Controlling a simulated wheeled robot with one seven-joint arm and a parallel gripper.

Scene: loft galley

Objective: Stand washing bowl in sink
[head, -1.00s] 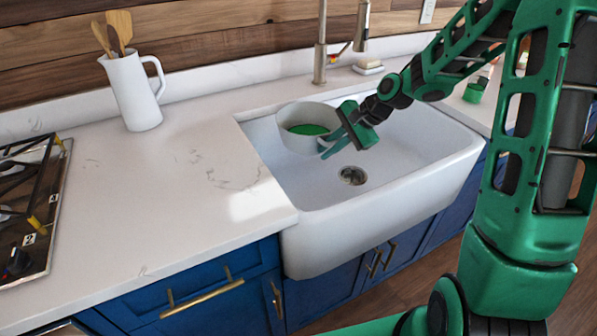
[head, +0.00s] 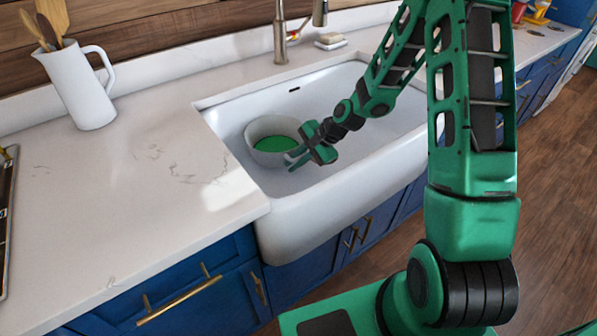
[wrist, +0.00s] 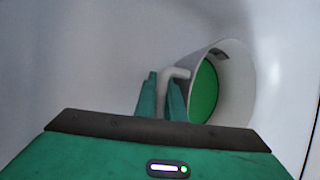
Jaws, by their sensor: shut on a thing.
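The washing bowl (head: 257,130) is white outside with a green area inside. In the head view it is inside the white sink (head: 300,215), near its left end, roughly upright. I cannot tell whether its base touches the sink floor. My gripper (head: 293,158) is at the bowl's right side, low inside the sink. The bowl (wrist: 236,85) opens to the right of the fingers there. The drain does not show now.
A tap (head: 280,35) stands behind the sink, with a soap dish (head: 330,41) to its right. A white jug (head: 80,88) with wooden utensils stands on the counter (head: 150,180) at left. A hob (head: 6,210) shows at the left edge.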

